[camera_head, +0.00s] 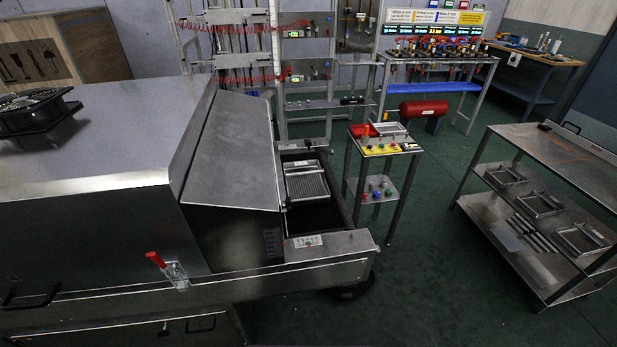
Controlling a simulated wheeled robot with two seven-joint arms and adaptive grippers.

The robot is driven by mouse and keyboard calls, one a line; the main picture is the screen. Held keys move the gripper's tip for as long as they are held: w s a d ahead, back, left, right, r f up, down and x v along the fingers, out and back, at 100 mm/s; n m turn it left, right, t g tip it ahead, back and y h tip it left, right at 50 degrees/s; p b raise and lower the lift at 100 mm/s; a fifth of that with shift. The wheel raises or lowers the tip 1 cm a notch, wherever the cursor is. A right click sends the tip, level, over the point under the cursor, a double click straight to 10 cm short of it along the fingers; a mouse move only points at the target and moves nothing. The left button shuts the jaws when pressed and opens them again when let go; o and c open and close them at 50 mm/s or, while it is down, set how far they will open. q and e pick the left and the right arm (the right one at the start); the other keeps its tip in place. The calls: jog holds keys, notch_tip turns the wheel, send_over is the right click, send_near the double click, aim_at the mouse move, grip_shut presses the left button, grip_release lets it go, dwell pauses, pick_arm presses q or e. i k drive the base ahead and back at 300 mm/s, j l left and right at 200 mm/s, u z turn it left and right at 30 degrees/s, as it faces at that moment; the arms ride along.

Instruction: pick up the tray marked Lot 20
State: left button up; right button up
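A grey ribbed metal tray (307,185) lies in the open end of the tunnel dryer, beside the sloping steel hood. A small light label shows at its far edge, but its writing is too small to read. Several similar trays stand on the steel cart's shelf, among them one at the back (505,176), one in the middle (540,204) and one at the right (582,240). I cannot tell which tray is marked Lot 20. Neither of my grippers is in view.
The dryer body (90,180) fills the left side, with a red-handled clamp (156,259) on its side. A small control stand (386,147) is just beyond the dryer's end. The steel cart (560,150) is at the right. Green floor (430,265) lies clear between dryer and cart.

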aim_at(306, 183)
jog(key=i+l+u, duration=0.1)
jog(key=l, duration=0.25)
jog(key=i+l+u, duration=0.1)
jog(key=i+l, duration=0.35)
jog(key=l, duration=0.25)
jog(key=i+l+u, duration=0.15)
jog(key=l, duration=0.2)
jog(key=i+l+u, duration=0.1)
jog(key=l, duration=0.25)
jog(key=i+l+u, duration=0.1)
jog(key=l, duration=0.3)
jog(key=i, duration=0.1)
